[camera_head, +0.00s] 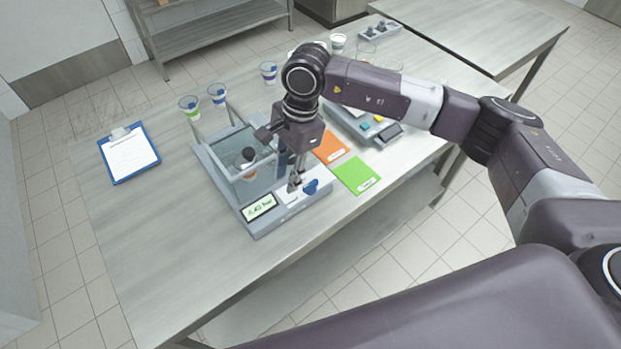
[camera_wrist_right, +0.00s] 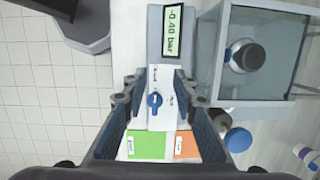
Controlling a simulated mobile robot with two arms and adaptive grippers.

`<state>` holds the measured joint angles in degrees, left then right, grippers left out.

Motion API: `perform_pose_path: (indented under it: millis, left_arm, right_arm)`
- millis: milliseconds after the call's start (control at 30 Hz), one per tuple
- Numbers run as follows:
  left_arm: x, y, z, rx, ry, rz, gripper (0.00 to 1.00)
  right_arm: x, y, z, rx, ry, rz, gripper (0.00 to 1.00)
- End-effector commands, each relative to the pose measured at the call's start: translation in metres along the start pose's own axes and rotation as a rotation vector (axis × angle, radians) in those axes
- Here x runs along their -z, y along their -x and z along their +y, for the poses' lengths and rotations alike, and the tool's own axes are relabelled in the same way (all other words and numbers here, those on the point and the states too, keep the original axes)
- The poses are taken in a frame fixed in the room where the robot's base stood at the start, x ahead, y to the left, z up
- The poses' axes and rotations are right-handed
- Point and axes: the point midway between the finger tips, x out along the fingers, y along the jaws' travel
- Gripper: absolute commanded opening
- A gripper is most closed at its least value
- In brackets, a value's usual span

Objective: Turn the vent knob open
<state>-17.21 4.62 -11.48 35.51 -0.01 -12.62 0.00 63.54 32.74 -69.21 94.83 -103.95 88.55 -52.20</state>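The blue vent knob (camera_wrist_right: 154,101) sits on the white front panel of the grey vacuum machine (camera_head: 257,224). In the head view the knob (camera_head: 312,187) shows just right of my right gripper (camera_head: 296,184). In the wrist view my right gripper (camera_wrist_right: 154,88) is open, one finger on each side of the knob with gaps between. The knob's grip lies roughly along the panel's length; the small labels beside it are too small to read surely. The display (camera_wrist_right: 175,33) reads -0.40 bar. My left gripper is not in view.
A green card (camera_head: 358,176) and an orange card (camera_head: 330,148) lie to the right. The table's front left is clear.

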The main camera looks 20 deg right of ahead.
Motion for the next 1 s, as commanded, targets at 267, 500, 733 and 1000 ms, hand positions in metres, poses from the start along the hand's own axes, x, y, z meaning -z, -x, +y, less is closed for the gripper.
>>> perform_pose_path:
  millis: [267,500,733,1000]
  left_arm:
    - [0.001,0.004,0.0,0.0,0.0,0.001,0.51]
    - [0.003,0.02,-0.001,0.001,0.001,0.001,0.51]
    - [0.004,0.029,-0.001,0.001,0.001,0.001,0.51]
    - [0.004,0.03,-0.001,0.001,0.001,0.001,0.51]
  right_arm:
    - [0.061,0.016,0.003,-0.041,0.013,0.203,0.26]
    - [0.067,-0.019,0.005,-0.044,0.011,0.199,0.26]
    - [0.072,-0.049,0.005,-0.04,0.012,0.197,0.26]
    - [0.074,-0.056,0.005,-0.038,0.013,0.198,0.26]
